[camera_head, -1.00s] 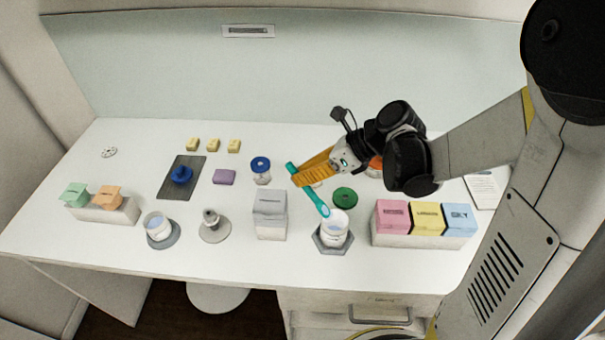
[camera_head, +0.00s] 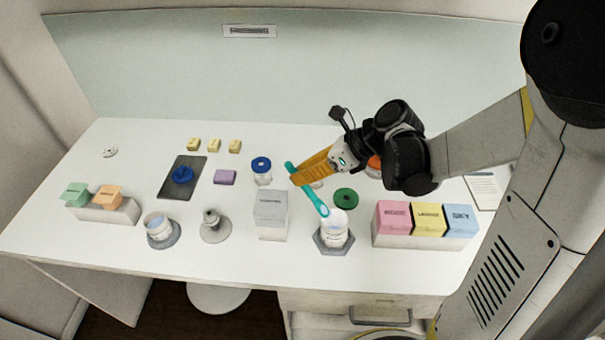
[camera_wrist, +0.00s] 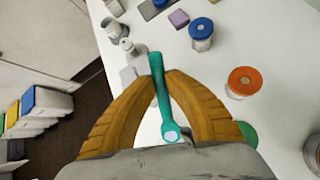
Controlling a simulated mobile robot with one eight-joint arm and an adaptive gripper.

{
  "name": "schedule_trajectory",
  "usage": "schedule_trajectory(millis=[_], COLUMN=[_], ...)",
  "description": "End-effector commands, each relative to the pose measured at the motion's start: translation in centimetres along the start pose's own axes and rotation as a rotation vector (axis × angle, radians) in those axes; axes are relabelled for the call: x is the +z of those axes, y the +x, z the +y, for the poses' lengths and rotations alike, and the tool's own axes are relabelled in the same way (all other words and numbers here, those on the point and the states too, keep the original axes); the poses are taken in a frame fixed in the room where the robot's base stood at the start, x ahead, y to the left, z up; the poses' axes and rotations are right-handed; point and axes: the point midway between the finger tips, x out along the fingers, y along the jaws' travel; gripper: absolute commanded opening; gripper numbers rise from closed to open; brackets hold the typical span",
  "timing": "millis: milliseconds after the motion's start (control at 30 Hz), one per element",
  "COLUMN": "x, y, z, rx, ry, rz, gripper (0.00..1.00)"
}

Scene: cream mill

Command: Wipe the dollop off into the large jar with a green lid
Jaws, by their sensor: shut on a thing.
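My gripper (camera_head: 300,178) is shut on a teal spatula (camera_head: 317,202), which slants down toward the front right. Its lower end is at the rim of an open clear jar (camera_head: 334,231) with pale contents; I cannot tell whether it touches. The jar stands on a grey hexagonal base (camera_head: 333,249). A green lid (camera_head: 346,198) lies on the table just behind the jar. In the wrist view the spatula (camera_wrist: 160,90) sits between both orange fingers, with a pale round patch (camera_wrist: 171,134) at its near end. I cannot make out a dollop for certain.
A grey box (camera_head: 270,215) stands left of the jar, and a rack with pink, yellow and blue boxes (camera_head: 424,241) stands right. A blue-lidded jar (camera_head: 262,172) is behind left. An orange-lidded jar (camera_wrist: 243,82) is nearby. The front table strip is clear.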

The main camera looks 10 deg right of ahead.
Motion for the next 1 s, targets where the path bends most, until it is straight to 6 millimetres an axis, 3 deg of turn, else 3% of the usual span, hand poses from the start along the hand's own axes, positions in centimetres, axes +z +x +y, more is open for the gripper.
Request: schedule_trajectory(millis=[467,1000], x=[0.1,2.9], y=[-0.1,-2.9], z=[0.0,0.9], rx=[0.0,0.0], ry=[0.0,0.0], rz=[0.0,0.0], gripper=[0.0,0.0])
